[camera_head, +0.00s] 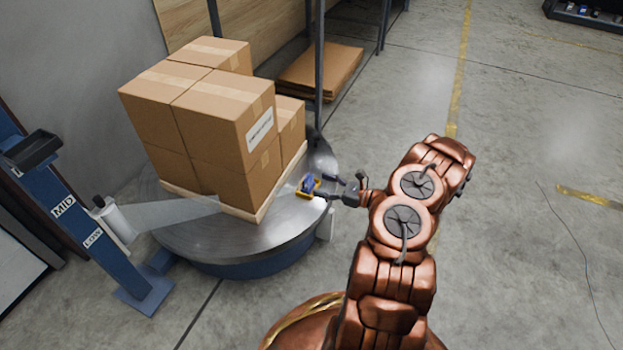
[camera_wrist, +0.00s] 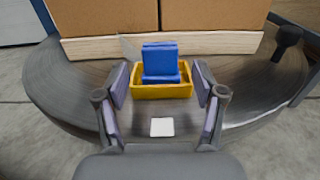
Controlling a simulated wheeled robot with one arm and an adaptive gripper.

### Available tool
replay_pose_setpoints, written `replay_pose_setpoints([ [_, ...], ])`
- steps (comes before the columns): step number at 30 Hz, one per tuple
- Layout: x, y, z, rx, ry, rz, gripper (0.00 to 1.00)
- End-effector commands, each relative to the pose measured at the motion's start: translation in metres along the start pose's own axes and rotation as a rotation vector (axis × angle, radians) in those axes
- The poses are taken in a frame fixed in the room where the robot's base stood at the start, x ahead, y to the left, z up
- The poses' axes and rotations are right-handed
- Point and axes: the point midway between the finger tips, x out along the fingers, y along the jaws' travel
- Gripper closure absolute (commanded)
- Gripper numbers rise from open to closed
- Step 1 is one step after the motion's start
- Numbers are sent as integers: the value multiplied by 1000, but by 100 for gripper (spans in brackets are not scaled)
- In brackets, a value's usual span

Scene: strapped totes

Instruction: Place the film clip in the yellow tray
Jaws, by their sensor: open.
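The film clip is a blue block-like piece (camera_wrist: 160,62) that sits in the small yellow tray (camera_wrist: 162,91) in the wrist view. The tray rests on the round metal turntable beside the pallet. In the head view the blue clip (camera_head: 310,184) and the yellow tray (camera_head: 306,195) show small at the turntable's right side. My gripper (camera_wrist: 160,95) is open, with one finger on each side of the tray's near part. Nothing is seen held between the fingers. In the head view my gripper (camera_head: 340,188) is close to the tray from the right.
Stacked cardboard boxes (camera_head: 205,120) stand on a wooden pallet (camera_head: 255,215) on the turntable (camera_head: 230,240), just behind the tray. A white square (camera_wrist: 162,127) lies before the tray. A blue wrapping mast (camera_head: 65,210) stands left, with film stretched to the load. Floor at right is clear.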

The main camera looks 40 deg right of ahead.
Motion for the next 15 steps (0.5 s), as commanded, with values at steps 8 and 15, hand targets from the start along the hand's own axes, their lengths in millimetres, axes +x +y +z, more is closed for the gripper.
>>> replay_pose_setpoints([
  [8,-48,-1,2,-1,1,-3,31],
  [15,-61,1,3,-4,-1,7,31],
])
